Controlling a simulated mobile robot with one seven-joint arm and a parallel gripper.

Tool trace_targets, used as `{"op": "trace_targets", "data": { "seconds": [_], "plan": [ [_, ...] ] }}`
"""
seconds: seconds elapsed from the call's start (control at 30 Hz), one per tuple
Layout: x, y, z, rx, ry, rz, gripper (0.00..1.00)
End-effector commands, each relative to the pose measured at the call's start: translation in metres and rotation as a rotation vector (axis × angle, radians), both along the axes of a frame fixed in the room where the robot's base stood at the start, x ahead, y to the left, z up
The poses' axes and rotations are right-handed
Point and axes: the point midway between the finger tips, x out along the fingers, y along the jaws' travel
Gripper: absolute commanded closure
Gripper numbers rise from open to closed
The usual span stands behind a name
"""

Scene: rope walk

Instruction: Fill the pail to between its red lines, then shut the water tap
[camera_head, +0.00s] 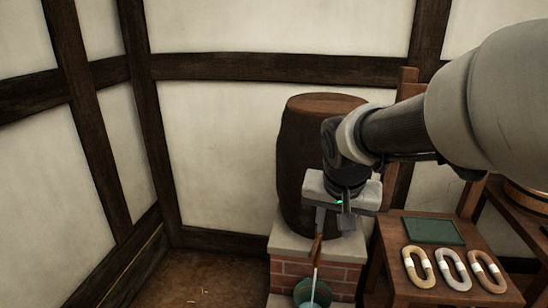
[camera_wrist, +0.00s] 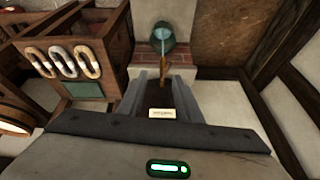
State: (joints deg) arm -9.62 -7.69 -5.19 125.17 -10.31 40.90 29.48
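The wooden barrel (camera_head: 305,150) stands on a brick plinth with a stone top. A brown wooden tap (camera_head: 317,250) sticks out low at its front. A pale stream of water (camera_head: 315,282) runs from it into the teal pail (camera_head: 303,291), which is cut off by the lower picture edge. The wrist view shows the pail (camera_wrist: 173,45) with the stream entering it and the tap (camera_wrist: 163,72). I cannot make out the red lines or water level. My gripper (camera_head: 333,220) is open in front of the barrel, its fingers (camera_wrist: 160,82) apart, with the tap showing between them.
A wooden stand (camera_head: 388,280) to the right of the barrel holds three rope loops (camera_head: 450,269) and a green slate (camera_head: 433,231). A small pale label (camera_wrist: 162,113) shows on the barrel. Bare floor (camera_head: 205,280) lies left of the brick plinth (camera_head: 345,273).

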Motion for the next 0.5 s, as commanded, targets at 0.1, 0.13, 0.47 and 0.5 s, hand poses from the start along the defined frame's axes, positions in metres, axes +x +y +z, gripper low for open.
{"op": "trace_targets", "data": {
  "seconds": [0.1, 0.13, 0.47, 0.5],
  "plan": [
    [0.048, 0.01, -0.01, -0.011, 0.026, -0.075, 0.68],
    [0.059, 0.012, -0.016, -0.013, 0.028, -0.094, 0.68],
    [0.131, 0.035, -0.077, -0.042, 0.026, -0.225, 0.68],
    [0.134, 0.036, -0.081, -0.043, 0.025, -0.231, 0.68]
  ]
}}
